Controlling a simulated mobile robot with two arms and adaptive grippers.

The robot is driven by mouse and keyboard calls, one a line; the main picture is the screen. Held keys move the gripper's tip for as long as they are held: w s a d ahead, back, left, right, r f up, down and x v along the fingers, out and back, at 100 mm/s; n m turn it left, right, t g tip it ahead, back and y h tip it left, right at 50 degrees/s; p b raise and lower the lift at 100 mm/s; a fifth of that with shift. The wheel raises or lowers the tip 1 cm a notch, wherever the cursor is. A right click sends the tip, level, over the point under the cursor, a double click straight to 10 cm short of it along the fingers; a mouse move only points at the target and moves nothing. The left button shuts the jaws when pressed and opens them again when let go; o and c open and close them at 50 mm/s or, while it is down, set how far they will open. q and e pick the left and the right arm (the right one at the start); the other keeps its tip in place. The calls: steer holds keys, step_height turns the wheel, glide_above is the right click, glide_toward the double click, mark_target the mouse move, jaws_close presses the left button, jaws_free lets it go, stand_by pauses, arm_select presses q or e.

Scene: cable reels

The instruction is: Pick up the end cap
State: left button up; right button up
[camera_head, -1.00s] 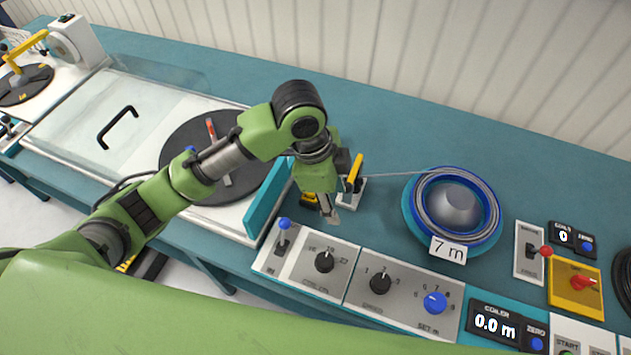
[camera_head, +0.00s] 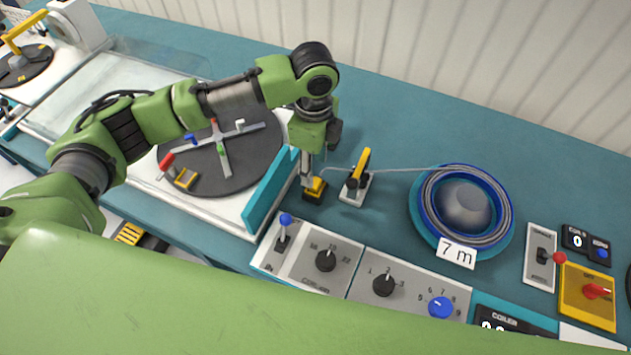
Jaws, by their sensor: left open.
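My left gripper (camera_head: 308,182) points down at the bench, just right of the turntable machine. It is open, and its fingers are small and partly hidden by the wrist. A small yellow-and-black piece (camera_head: 314,192) sits on the bench right at the fingertips. I cannot tell whether it is the end cap or a holder for it, or whether the fingers touch it. No other thing shows clearly as an end cap. My right gripper is not in view.
A yellow-handled clamp (camera_head: 357,178) stands close to the right of the gripper. A cable runs past it to the blue reel (camera_head: 462,210) marked 7 m. A teal panel (camera_head: 270,192) stands left. A control panel (camera_head: 330,262) lies in front.

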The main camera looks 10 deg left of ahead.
mark_target(315, 187)
arm_select(q)
steer(key=shift+f, duration=0.6)
step_height(315, 187, down, 4)
steer(key=shift+d+r+p, duration=0.15)
steer(key=shift+r+p, duration=0.05)
steer(key=shift+p, duration=0.55)
steer(key=shift+f, duration=0.45)
steer(key=c, duration=1)
